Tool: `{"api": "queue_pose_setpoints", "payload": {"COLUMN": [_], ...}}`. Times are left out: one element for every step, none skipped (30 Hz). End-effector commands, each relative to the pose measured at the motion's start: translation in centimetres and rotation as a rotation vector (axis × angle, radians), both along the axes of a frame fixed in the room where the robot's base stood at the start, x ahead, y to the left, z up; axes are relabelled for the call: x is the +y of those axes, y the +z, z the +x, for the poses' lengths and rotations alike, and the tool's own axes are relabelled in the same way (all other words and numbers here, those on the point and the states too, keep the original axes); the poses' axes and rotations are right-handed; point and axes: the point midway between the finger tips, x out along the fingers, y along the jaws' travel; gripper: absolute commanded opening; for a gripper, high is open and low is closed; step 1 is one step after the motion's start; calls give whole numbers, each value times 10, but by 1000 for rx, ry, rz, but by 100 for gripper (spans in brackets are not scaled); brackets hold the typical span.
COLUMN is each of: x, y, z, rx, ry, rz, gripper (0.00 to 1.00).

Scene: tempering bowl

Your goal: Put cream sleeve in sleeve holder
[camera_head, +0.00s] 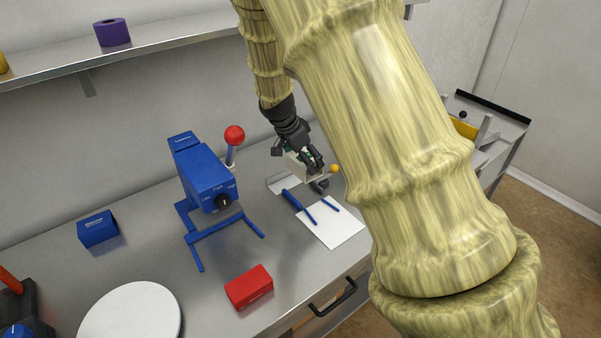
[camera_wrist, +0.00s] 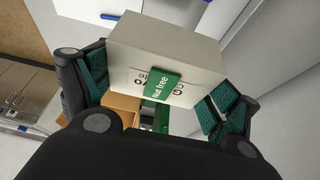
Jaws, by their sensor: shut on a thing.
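The cream sleeve (camera_wrist: 165,58) is a pale box with a green "Nut free" label on its face. It fills the space between the green-padded fingers of my gripper (camera_wrist: 158,100) in the wrist view. In the head view my gripper (camera_head: 312,163) points down over the back right of the counter, with a small part of the sleeve (camera_head: 296,163) showing beside the fingers. A light grey metal piece (camera_head: 279,184) lies just below it; I cannot tell whether it is the sleeve holder. I cannot tell whether the sleeve touches anything below.
A blue machine with a red-knobbed lever (camera_head: 210,182) stands left of my gripper. A blue-handled tool (camera_head: 293,200) and white sheet (camera_head: 333,224) lie in front. A red box (camera_head: 249,288), blue box (camera_head: 98,229) and white disc (camera_head: 132,314) are farther left. My arm hides the right side.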

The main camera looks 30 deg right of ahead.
Motion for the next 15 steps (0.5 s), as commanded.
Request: {"api": "queue_pose_setpoints", "payload": {"x": [0,0,1,1,1,1,1,2,2,2,2,2,3,3,3], "y": [-16,-20,-25,-28,-31,-34,-35,-37,-39,-39,-40,-41,-41,-41,-42], "z": [0,0,0,0,1,1,1,1,1,1,1,2,2,2,2], "rx": [0,0,0,0,1,0,0,0,0,0,0,0,0,0,0], "ry": [1,1,1,1,2,2,2,2,3,3,3,3,4,4,4], "rz": [0,0,0,0,0,0,0,0,0,0,0,0,0,0,0], "gripper": [76,76,76,76,76,76,76,76,76,76,76,76,76,76,76]}}
